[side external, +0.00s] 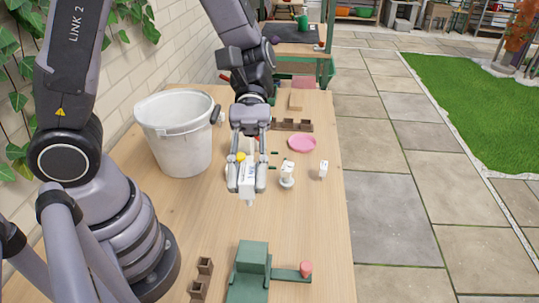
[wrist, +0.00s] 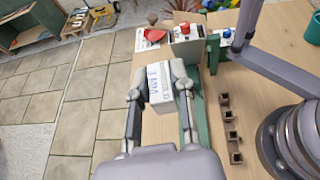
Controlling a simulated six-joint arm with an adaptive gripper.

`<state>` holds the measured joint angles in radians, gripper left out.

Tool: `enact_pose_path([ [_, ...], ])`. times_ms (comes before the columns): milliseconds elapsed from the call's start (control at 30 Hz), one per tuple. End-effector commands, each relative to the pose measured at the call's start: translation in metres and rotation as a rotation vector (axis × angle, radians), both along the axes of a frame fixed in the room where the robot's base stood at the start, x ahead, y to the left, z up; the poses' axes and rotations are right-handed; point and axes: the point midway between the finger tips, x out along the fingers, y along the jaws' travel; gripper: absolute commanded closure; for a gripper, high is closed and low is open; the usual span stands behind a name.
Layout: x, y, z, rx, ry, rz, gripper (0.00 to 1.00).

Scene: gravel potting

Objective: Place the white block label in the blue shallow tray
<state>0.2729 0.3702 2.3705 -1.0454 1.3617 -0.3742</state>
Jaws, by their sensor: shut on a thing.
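My gripper (side external: 247,187) points down above the wooden table and is shut on a white block label (side external: 247,173). In the wrist view the label (wrist: 161,84) sits between the two fingers of my gripper (wrist: 160,90), with dark lettering on its face. In the side view it is held upright, and its lower end shows between the fingertips. A yellow part (side external: 240,157) shows by the fingers; I cannot tell what it belongs to. I cannot make out a blue shallow tray in either view.
White pieces (side external: 287,172) (side external: 323,169) stand right of my gripper. A white bucket (side external: 178,132) stands left. A green stand (side external: 250,266) and small brown pots (side external: 201,278) are in front. The table's right middle is clear.

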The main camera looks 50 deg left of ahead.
Motion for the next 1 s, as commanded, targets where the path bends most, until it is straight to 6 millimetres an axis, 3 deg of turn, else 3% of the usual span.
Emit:
enact_pose_path([
  [133, 0.0, 0.0, 0.025, -0.001, -0.006, -0.001, 1.0],
  [567, 0.055, 0.07, -0.01, 0.001, 0.003, -0.28, 1.0],
  [767, 0.092, 0.132, -0.03, 0.0, 0.002, -0.485, 1.0],
  [1000, 0.143, 0.255, -0.052, 0.0, 0.002, -0.847, 1.0],
])
